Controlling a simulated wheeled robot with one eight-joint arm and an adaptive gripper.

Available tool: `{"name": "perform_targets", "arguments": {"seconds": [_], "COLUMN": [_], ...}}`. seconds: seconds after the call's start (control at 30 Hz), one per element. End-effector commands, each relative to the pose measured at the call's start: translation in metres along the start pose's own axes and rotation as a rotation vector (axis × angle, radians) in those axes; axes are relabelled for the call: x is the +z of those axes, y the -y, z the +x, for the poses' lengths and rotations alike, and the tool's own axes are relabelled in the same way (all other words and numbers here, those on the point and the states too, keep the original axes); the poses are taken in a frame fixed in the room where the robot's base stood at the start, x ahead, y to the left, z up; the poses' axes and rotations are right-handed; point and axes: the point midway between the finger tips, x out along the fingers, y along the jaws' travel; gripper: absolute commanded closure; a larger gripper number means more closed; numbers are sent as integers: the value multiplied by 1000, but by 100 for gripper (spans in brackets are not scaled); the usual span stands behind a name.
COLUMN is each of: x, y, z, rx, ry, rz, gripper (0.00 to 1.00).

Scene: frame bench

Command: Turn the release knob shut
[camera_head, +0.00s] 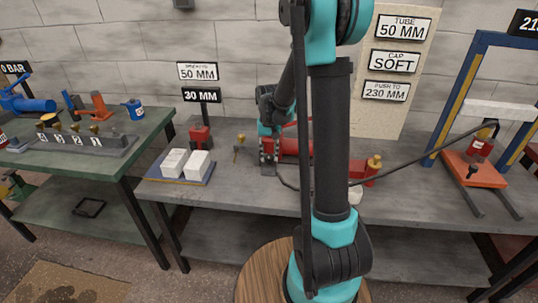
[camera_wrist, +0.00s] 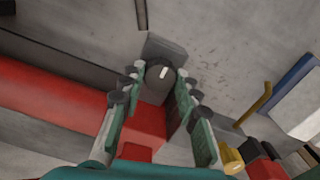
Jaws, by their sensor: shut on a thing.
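The release knob (camera_wrist: 158,88) is dark and round with a white mark on its face, at the end of a red pump body (camera_wrist: 60,95). In the wrist view my gripper (camera_wrist: 160,74) has one finger on each side of the knob, shut on it. The white mark points nearly up in that view, tilted slightly right. In the head view my gripper (camera_head: 268,152) is at the left end of the red pump (camera_head: 290,146) on the grey bench. The knob is hidden there, and my arm covers the pump's middle.
A blue-edged board with white blocks (camera_head: 198,163) lies to the left, with a small brass hook (camera_head: 239,149) between. A black hose (camera_head: 425,165) runs right to a blue press frame (camera_head: 455,95). Label signs (camera_head: 403,27) stand behind. A green bench (camera_head: 90,150) is at far left.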

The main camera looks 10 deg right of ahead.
Motion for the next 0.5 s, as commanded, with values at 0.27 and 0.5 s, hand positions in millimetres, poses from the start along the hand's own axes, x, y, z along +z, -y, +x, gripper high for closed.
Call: {"name": "perform_targets", "arguments": {"seconds": [0.27,0.5], "x": [0,0], "y": [0,0], "z": [0,-1], "rx": [0,0], "ry": [-1,0], "rz": [0,0], "gripper": [47,47]}}
